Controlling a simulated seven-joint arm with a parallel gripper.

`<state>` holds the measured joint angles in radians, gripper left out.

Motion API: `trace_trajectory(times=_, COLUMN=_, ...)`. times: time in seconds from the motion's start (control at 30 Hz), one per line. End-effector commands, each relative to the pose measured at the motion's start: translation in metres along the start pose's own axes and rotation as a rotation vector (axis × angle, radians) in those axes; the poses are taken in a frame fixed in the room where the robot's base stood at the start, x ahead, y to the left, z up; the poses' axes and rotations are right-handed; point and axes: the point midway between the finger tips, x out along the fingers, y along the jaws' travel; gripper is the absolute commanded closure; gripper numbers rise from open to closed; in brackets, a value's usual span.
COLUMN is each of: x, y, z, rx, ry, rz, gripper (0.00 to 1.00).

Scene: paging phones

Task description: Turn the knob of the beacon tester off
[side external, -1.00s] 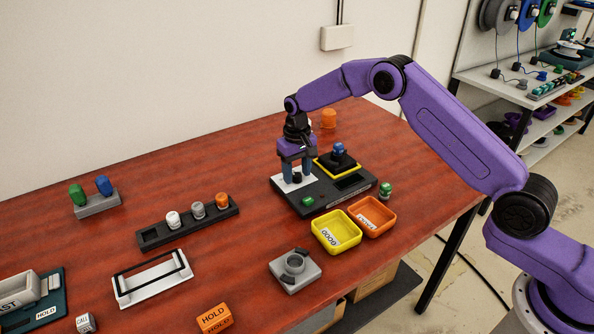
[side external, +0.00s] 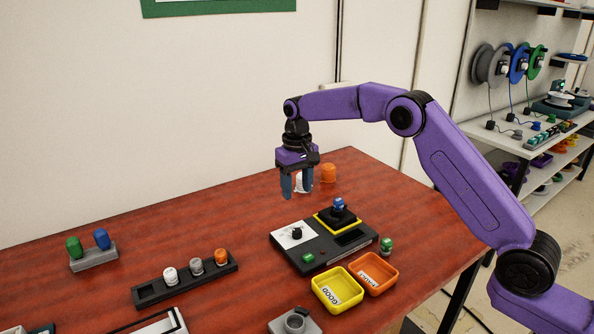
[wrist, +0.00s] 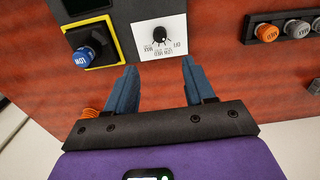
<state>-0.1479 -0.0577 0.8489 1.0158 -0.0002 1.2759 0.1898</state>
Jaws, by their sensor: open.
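The beacon tester (side external: 330,252) is a dark box on the red table. Its black knob (side external: 297,233) sits on a white dial plate (side external: 284,240); in the wrist view the knob (wrist: 161,34) shows with small labels around it, and its pointer is too small to read surely. A blue beacon (side external: 338,206) sits in the yellow-edged socket (side external: 325,219), marked LOW in the wrist view (wrist: 84,54). My gripper (side external: 297,190) is open and empty, above the tester and clear of the knob. In the wrist view the knob lies beyond the fingertips (wrist: 159,68).
Orange (side external: 371,275) and yellow (side external: 338,292) trays stand in front of the tester, with a green beacon (side external: 386,245) beside it. A rack of several beacons (side external: 190,282) lies left. An orange beacon (side external: 328,173) and a white one stand behind.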

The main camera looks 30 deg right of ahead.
Motion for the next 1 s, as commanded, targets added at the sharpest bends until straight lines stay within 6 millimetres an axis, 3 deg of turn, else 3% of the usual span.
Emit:
trace_trajectory(times=0.1, x=-0.021, y=0.000, z=-0.001, rx=0.000, ry=0.003, rz=-0.001, gripper=0.46)
trace_trajectory(times=0.3, x=-0.040, y=0.000, z=0.000, rx=-0.001, ry=0.001, rz=0.000, gripper=0.46)
trace_trajectory(times=0.87, x=-0.043, y=-0.001, z=0.001, rx=-0.002, ry=0.000, rz=0.000, gripper=0.46)
trace_trajectory(times=1.0, x=-0.048, y=-0.008, z=0.009, rx=-0.034, ry=0.001, rz=0.000, gripper=0.46)
